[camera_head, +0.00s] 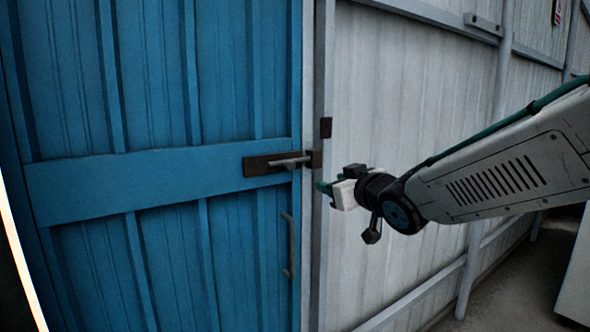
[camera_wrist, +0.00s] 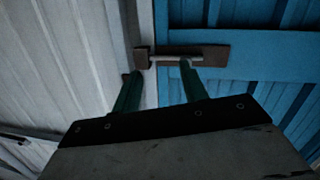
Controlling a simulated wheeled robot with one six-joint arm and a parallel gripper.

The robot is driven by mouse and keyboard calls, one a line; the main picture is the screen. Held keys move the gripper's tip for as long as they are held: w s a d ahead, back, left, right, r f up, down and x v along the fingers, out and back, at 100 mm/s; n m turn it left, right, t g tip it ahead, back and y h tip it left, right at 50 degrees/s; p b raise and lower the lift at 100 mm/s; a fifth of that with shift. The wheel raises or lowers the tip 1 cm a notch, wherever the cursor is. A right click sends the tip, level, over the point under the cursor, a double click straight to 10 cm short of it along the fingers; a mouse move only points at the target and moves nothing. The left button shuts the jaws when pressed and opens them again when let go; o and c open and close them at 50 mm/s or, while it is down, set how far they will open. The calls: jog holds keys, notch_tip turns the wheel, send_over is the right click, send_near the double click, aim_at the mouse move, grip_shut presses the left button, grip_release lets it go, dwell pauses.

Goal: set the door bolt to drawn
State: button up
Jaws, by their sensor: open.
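The door bolt (camera_head: 286,161) is a grey rod on a dark plate (camera_head: 257,167) at the right edge of the blue door (camera_head: 85,188). Its right end reaches the dark keeper (camera_head: 316,159) on the frame, and a small knob sticks out from the rod. In the wrist view the bolt rod (camera_wrist: 172,57) lies across the gap between door and frame, its left end at the keeper (camera_wrist: 140,58). My gripper (camera_head: 321,187) is open and empty, just right of and below the bolt. In the wrist view its green fingers (camera_wrist: 160,70) are spread below the rod; contact cannot be told.
A grey vertical pull handle (camera_head: 290,246) is on the door below the bolt. A small dark plate (camera_head: 326,128) sits on the frame above. The pale corrugated wall (camera_head: 415,90) with rails runs close behind my arm. Floor (camera_head: 530,265) shows at lower right.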

aim_at(292, 167)
jog(key=w+a+y, duration=0.1)
jog(key=w+a, duration=0.1)
jog(key=a, duration=0.1)
jog(key=w+a+r+n+y, duration=0.1)
jog(key=w+a, duration=0.1)
jog(key=a, duration=0.1)
jog(key=w+a, duration=0.2)
jog(key=w, duration=0.1)
jog(key=shift+w+a+r+n+y, duration=0.1)
jog(key=shift+a+r+n+y, duration=0.1)
jog(key=shift+a+n+y, duration=0.15)
grip_shut()
